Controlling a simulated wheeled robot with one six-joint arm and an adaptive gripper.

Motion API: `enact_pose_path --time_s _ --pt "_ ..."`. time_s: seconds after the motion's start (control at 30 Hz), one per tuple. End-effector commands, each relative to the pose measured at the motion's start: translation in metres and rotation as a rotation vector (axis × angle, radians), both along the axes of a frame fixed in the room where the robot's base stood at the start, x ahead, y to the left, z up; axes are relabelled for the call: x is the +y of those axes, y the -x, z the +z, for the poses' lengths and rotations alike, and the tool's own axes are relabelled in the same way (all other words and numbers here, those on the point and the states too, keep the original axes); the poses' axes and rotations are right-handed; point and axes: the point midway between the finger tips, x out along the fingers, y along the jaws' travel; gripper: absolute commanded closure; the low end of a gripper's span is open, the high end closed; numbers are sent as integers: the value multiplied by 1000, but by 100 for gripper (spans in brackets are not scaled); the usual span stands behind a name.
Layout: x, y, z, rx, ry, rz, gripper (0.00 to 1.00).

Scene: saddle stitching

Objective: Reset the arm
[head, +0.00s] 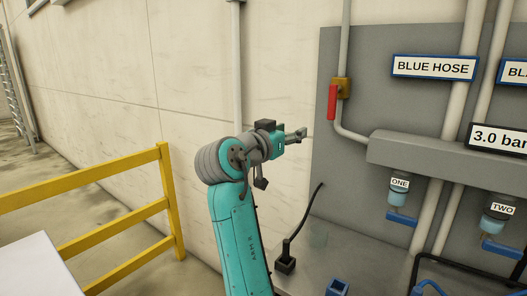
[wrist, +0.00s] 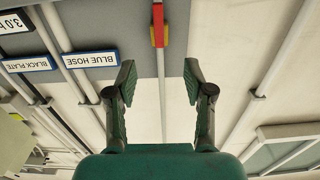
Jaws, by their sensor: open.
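My arm is raised in the middle of the head view, teal with grey joints. My gripper (head: 300,134) points right, toward the grey wall panel, at about the height of the red valve handle. In the wrist view my gripper (wrist: 159,82) shows its two dark green fingers wide apart, with nothing between them. The wrist picture is upside down. The red handle (head: 332,102) hangs from a yellow valve body on a grey pipe; in the wrist view the handle (wrist: 165,24) lies beyond the fingers, and I see no contact.
A yellow railing (head: 110,205) stands left of my arm. A black cable (head: 300,219) rises from a grey bench (head: 320,256).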

Motion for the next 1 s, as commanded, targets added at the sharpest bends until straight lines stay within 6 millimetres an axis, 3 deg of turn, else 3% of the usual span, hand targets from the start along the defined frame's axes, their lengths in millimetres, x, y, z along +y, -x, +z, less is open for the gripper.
enact_pose_path --time_s 0.27,0.57,0.77,1.0 --pt "-3 -5 -36 25 35 32 48" --pt "-9 -6 -106 70 95 99 48" --pt "-19 3 -188 122 155 181 48" --pt "-35 36 -291 182 210 297 48"
